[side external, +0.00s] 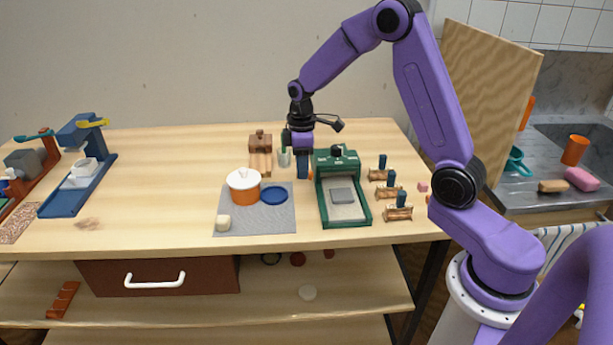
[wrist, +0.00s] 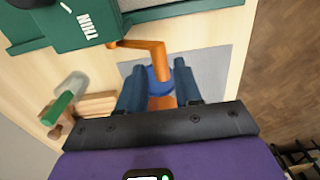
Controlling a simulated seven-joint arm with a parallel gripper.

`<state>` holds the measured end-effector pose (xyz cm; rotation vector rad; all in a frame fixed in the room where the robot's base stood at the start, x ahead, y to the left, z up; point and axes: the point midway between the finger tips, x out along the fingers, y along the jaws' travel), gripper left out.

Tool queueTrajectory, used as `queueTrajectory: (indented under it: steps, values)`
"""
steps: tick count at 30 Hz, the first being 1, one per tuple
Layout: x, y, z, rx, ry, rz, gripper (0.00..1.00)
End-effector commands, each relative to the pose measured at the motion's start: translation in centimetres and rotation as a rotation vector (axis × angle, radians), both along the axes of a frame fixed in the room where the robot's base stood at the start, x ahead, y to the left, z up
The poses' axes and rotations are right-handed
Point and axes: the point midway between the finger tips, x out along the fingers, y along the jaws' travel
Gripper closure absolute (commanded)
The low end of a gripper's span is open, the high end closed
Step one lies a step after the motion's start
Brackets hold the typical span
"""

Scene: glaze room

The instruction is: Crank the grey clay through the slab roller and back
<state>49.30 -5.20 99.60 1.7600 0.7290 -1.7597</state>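The green slab roller (side external: 323,160) stands right of centre on the bench, its bed toward the front. The grey clay (side external: 342,195) lies flat on the pale bed, in front of the roller housing. The housing (wrist: 75,25), marked THIN, shows at upper left in the wrist view. An orange crank (wrist: 140,45) sticks out from its side and bends toward my gripper. My gripper (wrist: 160,85) is pointed down beside the roller's left side. Its two blue fingers are apart, with the crank's end at or just ahead of the gap; contact is not visible.
A grey mat (side external: 228,221) left of the roller holds an orange pot (side external: 245,194) with white lid and a blue disc (side external: 273,195). Wooden stands (side external: 398,213) with blue tops are to the right. A green-handled tool (wrist: 60,107) is near my gripper.

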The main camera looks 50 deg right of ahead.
Motion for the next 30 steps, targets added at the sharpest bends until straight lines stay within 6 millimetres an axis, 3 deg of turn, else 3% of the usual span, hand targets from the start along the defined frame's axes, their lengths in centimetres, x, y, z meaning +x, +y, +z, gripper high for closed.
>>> queueTrajectory:
  steps: [13, 26, 30]
  values:
    - [0.0, 0.0, 3.7, 0.000, -0.003, 0.000, 0.66]
    - [-0.1, 0.1, 4.1, 0.000, 0.000, 0.002, 0.66]
    - [-1.0, 1.6, 4.6, 0.001, -0.002, 0.018, 0.66]
